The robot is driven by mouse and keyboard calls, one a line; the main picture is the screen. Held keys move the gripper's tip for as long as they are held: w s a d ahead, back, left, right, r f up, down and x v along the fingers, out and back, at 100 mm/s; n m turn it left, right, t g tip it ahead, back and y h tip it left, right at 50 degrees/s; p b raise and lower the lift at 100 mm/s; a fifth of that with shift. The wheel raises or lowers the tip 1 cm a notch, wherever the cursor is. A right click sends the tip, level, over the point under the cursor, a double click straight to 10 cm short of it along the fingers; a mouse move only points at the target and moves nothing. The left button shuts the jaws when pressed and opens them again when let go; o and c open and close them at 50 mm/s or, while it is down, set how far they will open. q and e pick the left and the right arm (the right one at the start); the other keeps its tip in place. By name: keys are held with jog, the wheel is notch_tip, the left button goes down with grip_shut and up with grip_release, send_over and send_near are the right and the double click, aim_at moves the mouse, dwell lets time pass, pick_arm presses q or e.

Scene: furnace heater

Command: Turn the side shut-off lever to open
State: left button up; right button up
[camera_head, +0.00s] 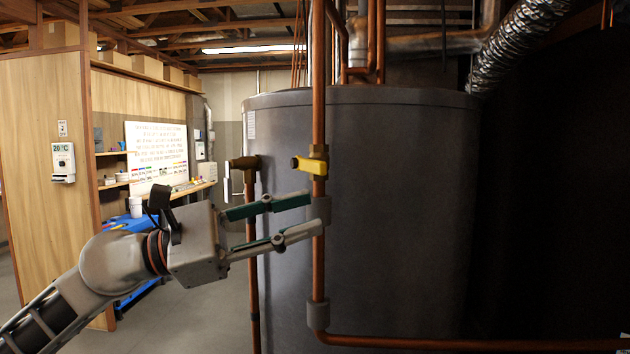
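The shut-off lever (309,165) is a short yellow handle on a brass valve. It sits on the vertical copper pipe (319,100) in front of the grey tank (400,200), and lies sideways across the pipe. My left gripper (314,214) comes in from the left, just below the lever. Its two fingers are spread apart with nothing between them, and their tips overlap the pipe in the picture. I cannot tell whether they touch the pipe. The lever is clear of the fingers. My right gripper is not in view.
A second brass valve fitting (243,163) is on another copper pipe to the left. Pipe clamps (318,314) and a horizontal copper pipe (450,344) are lower down. A wooden wall with a thermostat (63,162) is at left. The floor (205,320) between looks clear.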

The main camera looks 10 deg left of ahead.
aim_at(311, 167)
pick_arm(q)
jog(key=s+a+r+m+t+y+b, duration=0.1)
jog(key=a+r+m+t+y+b, duration=0.2)
jog(key=r+m, duration=0.45)
jog(key=shift+m+y, duration=0.45)
jog(key=shift+y, duration=0.05)
jog(key=p+x, duration=0.1)
jog(key=x, duration=0.3)
jog(key=f+p+x, duration=0.1)
jog(key=x, duration=0.1)
jog(key=shift+w+d+p, duration=0.2)
jog(key=shift+w+p, duration=0.1)
jog(key=shift+w, duration=0.15)
grip_shut()
